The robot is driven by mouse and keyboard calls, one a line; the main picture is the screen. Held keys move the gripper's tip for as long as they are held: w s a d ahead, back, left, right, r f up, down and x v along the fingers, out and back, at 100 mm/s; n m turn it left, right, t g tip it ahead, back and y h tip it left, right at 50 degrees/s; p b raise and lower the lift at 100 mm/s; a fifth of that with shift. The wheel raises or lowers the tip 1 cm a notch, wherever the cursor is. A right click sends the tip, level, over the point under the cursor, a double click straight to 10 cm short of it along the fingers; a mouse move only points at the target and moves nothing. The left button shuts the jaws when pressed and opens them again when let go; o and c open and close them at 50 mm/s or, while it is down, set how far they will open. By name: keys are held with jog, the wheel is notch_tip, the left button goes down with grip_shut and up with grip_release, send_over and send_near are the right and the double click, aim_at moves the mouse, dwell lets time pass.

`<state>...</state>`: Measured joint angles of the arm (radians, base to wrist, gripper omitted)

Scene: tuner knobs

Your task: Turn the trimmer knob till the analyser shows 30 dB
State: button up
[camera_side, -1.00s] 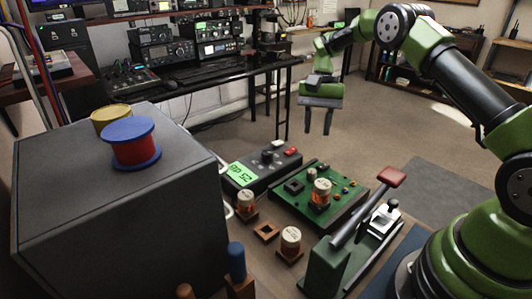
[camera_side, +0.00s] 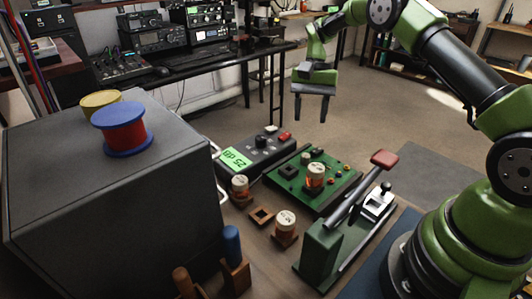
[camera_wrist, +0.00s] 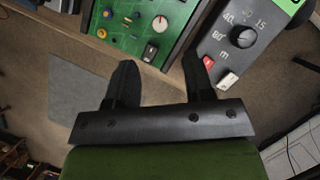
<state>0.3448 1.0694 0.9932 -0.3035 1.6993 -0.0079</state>
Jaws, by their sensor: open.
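The analyser (camera_side: 255,157) is a dark box with a green display (camera_side: 235,158), which appears upside down and seems to read 25 dB. It also shows in the wrist view (camera_wrist: 268,22), with a black knob (camera_wrist: 242,36) on it. The green circuit board (camera_side: 325,197) lies beside it. The wrist view shows a white round top with a red mark (camera_wrist: 160,23) on that board; I cannot tell for certain whether this is the trimmer knob. My gripper (camera_side: 313,117) is open and empty, pointing down, high beyond the board and analyser, apart from both.
A large grey box (camera_side: 110,190) with a blue-and-red spool (camera_side: 124,130) stands at left. A copper coil (camera_side: 315,179) stands on the board and another (camera_side: 285,229) in front. A green lever device (camera_side: 322,245) with a red handle stands near my base. The air around my gripper is clear.

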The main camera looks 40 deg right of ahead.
aim_at(306, 155)
jog(key=x, duration=0.9)
jog(key=shift+f, duration=0.2)
